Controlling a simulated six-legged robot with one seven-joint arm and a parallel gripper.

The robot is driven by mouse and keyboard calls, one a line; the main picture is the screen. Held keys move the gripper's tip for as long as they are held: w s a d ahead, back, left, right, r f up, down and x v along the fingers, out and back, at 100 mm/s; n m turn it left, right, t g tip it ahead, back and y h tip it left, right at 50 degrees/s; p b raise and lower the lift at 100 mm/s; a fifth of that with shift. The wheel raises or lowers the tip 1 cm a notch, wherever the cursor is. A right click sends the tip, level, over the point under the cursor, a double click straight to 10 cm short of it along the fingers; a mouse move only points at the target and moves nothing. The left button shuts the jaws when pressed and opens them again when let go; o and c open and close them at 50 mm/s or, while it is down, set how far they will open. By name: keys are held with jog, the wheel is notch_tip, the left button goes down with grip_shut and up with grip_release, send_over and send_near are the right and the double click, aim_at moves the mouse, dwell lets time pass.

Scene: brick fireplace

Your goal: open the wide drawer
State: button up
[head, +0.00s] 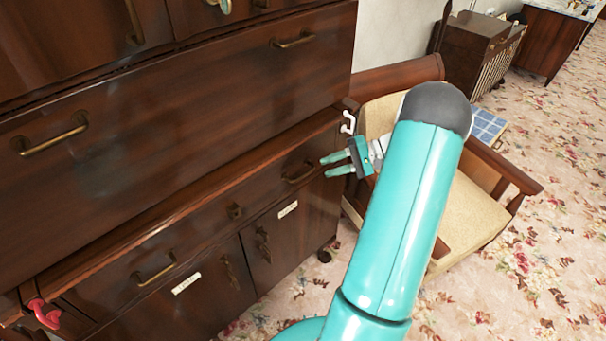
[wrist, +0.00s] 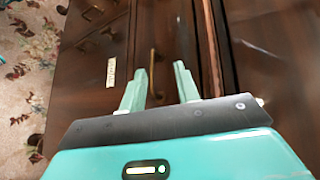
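A dark wooden cabinet has a wide lower drawer (head: 200,235) with a keyhole in its middle. It looks closed. It has a brass pull at the left (head: 155,268) and one at the right (head: 299,173). A wide drawer front (head: 170,105) with two brass pulls lies above it; I cannot tell which one the task means. My gripper (head: 325,166) is open and empty, just right of the lower drawer's right pull.
Labelled doors (head: 285,235) sit below the lower drawer. A wooden armchair (head: 465,205) with a cream seat stands close right, behind my arm. A white hook (head: 348,122) and a red hook (head: 43,313) stick out from the cabinet's ends. Floral carpet (head: 520,275) is clear at the front right.

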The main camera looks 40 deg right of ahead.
aim_at(304, 175)
jog(key=s+d+f+m+t, duration=0.1)
jog(key=s+d+f+t, duration=0.2)
jog(key=d, duration=0.2)
jog(key=x, duration=1.4)
jog(key=shift+w+d+f, duration=0.1)
jog(key=shift+d+f, duration=0.1)
jog(key=shift+f, duration=0.1)
jog(key=shift+c, duration=0.4)
grip_shut()
